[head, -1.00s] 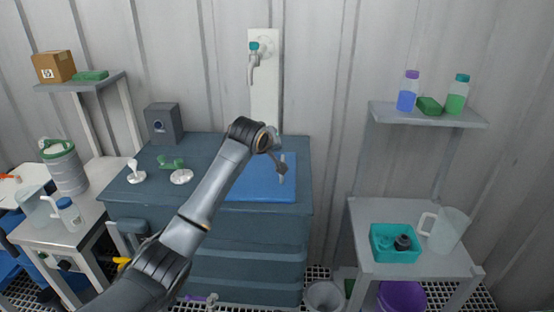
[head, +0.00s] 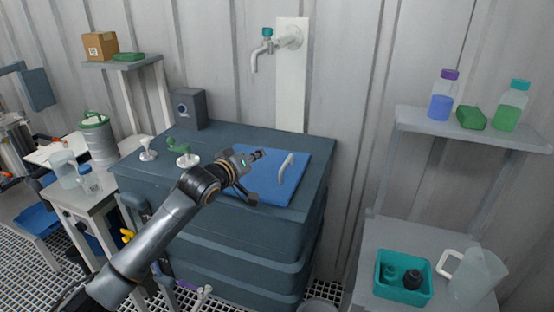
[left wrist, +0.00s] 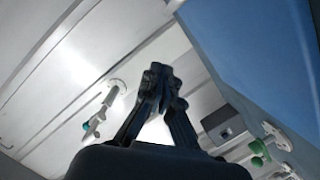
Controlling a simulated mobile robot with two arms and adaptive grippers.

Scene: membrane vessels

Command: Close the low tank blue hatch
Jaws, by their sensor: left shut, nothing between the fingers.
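The blue hatch (head: 272,182) lies flat on top of the low dark blue-grey tank (head: 240,137), with a pale handle (head: 286,168) standing up from it. No raised edge shows, but my arm hides part of its left side. My left gripper (head: 258,155) is shut and empty, over the hatch's left part and apart from the handle. In the left wrist view its fingers (left wrist: 160,82) come together with nothing between them, and the blue hatch (left wrist: 255,50) fills the upper right. My right gripper is not in view.
A tap (head: 268,50) hangs on the wall behind the tank. A grey box (head: 188,108), a green valve (head: 180,148) and a white valve (head: 147,150) stand on the tank's left part. A shelf (head: 470,130) with bottles is at the right.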

